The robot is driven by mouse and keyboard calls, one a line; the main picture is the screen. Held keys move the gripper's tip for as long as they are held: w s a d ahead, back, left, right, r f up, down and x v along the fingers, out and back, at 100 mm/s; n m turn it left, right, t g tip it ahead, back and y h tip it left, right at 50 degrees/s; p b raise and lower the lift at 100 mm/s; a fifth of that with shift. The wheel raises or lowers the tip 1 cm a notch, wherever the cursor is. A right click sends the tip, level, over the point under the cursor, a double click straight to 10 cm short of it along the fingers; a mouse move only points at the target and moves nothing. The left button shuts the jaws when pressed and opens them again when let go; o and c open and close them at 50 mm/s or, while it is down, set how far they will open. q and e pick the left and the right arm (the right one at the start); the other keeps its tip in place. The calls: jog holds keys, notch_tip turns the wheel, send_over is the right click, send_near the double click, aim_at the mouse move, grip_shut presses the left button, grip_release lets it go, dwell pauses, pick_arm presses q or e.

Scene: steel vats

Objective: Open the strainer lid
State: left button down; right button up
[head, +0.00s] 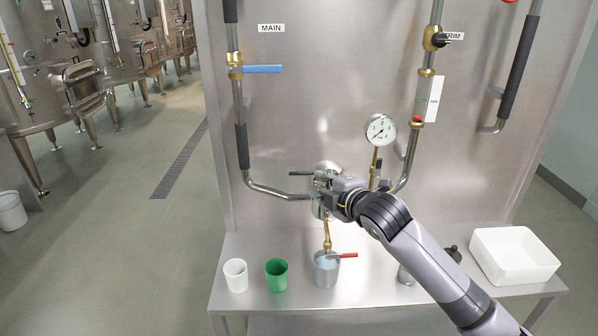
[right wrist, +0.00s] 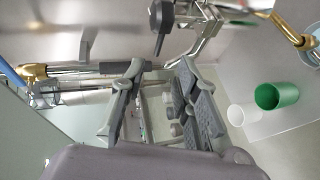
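The strainer stands in the pipework at the middle of the steel panel. Its rounded shiny top (head: 327,167) shows just behind my right gripper (head: 323,185), which hides most of its body. A dark handle (head: 298,174) sticks out to the left there, and it also shows in the right wrist view (right wrist: 160,18). I cannot tell whether the lid is fully shut. In the right wrist view my right gripper (right wrist: 158,72) has its fingers spread apart with nothing between them. The handle lies beyond the fingertips, apart from them. My left gripper is not in view.
A brass drain with a red lever (head: 342,256) hangs over a grey metal cup (head: 326,270). A white cup (head: 236,276), a green cup (head: 276,275) and a white tub (head: 513,256) stand on the bench. A gauge (head: 380,131) and blue-handled valve (head: 262,69) are nearby.

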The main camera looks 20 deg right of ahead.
aim_at(301, 174)
jog(key=p+x, duration=0.2)
jog(key=x, duration=1)
jog(key=shift+w+p, duration=0.35)
jog(key=shift+w, duration=0.05)
grip_shut()
dwell(0.3)
